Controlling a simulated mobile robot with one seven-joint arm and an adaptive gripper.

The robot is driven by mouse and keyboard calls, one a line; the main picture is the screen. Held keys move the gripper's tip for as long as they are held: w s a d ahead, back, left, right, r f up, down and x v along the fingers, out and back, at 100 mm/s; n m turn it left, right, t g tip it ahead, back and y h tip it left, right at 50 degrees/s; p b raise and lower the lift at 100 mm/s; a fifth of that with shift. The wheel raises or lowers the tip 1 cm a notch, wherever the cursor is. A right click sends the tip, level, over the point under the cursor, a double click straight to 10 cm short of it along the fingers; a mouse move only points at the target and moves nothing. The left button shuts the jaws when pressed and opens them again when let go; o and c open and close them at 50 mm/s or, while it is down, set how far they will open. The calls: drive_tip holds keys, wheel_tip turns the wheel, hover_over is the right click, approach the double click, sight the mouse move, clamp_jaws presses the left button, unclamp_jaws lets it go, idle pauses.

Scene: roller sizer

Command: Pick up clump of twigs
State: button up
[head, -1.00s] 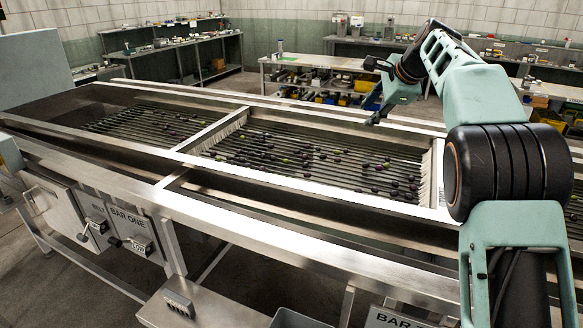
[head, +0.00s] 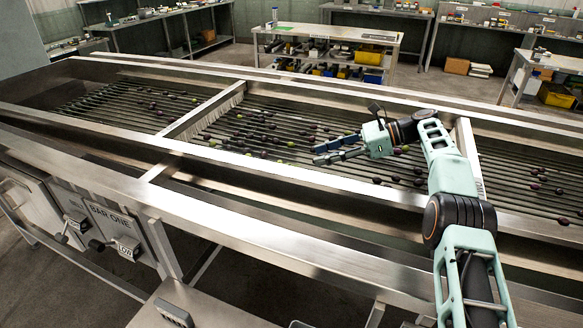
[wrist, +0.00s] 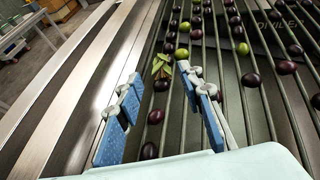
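The clump of twigs looks like a small green leafy bunch (wrist: 162,66) on the roller bars in the wrist view. It lies just beyond my fingertips, close to the tip of the right finger. I cannot pick it out in the head view. My gripper (wrist: 158,82) has blue-padded fingers standing apart with nothing held between them. In the head view my gripper (head: 317,154) reaches over the middle roller section, pointing left, low above the bars.
Dark and green olives (wrist: 253,80) lie on the bars (wrist: 232,110) around the bunch. A metal side rail (wrist: 85,95) runs left of my gripper. In the head view, a crosswise divider (head: 205,110) stands left of my gripper. Workbenches (head: 340,33) stand behind the machine.

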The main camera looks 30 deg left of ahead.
sight(293, 165)
drive_tip(key=x, duration=0.4)
drive_tip(key=shift+s+a, duration=0.25)
drive_tip(key=shift+f+x, duration=0.2)
drive_tip(key=shift+x, duration=1.3)
drive_tip(key=shift+f+x, duration=0.2)
drive_tip(key=shift+x, duration=1.35)
drive_tip(key=shift+w+d, duration=0.15)
drive_tip(key=shift+w, duration=0.05)
drive_tip(key=shift+c, duration=0.5)
drive_tip(key=c, duration=0.5)
